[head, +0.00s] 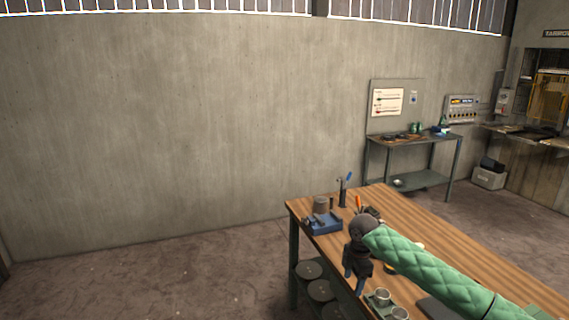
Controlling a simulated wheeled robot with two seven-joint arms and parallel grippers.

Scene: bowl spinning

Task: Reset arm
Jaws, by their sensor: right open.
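My right arm, in a green quilted sleeve, comes in from the lower right over the wooden workbench (420,218). Its dark right gripper (355,281) points down at the bench's left edge. The gripper is open and nothing shows between its fingers. My left gripper is out of view. I cannot make out a bowl for certain; my right arm hides part of the bench top.
A blue tray (322,223), a grey can (321,204) and a dark tool holder (343,197) stand at the bench's far left corner. Metal cups (382,296) stand near its front left edge. A second table (413,140) is against the wall. Floor at left is clear.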

